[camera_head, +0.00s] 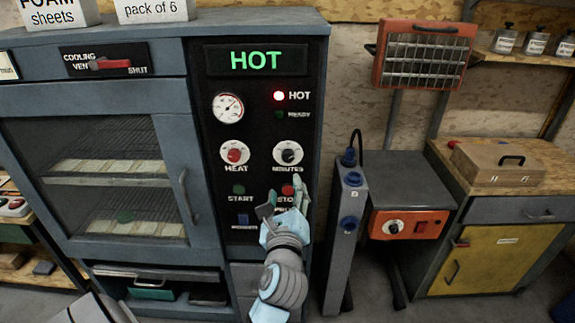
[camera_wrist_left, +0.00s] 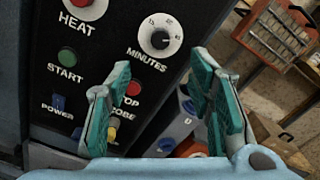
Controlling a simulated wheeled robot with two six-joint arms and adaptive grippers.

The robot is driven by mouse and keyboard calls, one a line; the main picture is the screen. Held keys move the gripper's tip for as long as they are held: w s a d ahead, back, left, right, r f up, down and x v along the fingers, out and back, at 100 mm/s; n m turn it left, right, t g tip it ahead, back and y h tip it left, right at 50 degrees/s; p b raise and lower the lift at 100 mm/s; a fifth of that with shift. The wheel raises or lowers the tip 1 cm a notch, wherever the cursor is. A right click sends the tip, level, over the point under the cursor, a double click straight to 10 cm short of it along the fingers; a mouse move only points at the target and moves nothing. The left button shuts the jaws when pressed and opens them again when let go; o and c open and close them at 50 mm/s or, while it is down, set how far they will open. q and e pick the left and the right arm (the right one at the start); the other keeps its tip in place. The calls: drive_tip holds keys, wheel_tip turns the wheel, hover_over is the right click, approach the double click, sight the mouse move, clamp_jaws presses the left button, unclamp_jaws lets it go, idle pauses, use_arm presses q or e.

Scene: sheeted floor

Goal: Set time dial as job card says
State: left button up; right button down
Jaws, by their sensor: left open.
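The minutes dial (camera_head: 288,152) is a black knob on a white scale, on the oven's dark control panel. In the left wrist view the minutes dial (camera_wrist_left: 160,39) shows near the top centre, its white mark pointing to the lower right. My left gripper (camera_head: 283,198) is open and empty, just below the dial, in front of the stop button. In the left wrist view the fingers of my left gripper (camera_wrist_left: 162,75) stand apart, with the dial seen beyond and above them. I see no readable job card. My right gripper is not in view.
The red heat dial (camera_head: 234,152) sits left of the minutes dial. Green start (camera_head: 239,190), red stop (camera_head: 288,190) and blue power (camera_head: 243,219) buttons lie below. The display (camera_head: 255,60) reads HOT and the red hot lamp (camera_head: 279,96) glows. A grey post (camera_head: 345,240) stands at right.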

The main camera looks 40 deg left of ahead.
sight(288, 159)
use_arm(q)
drive_tip(key=b+x, duration=0.1)
drive_tip(key=x, duration=1.2)
drive_tip(key=shift+w+f, duration=0.1)
drive_tip(key=shift+w, duration=0.2)
clamp_jaws()
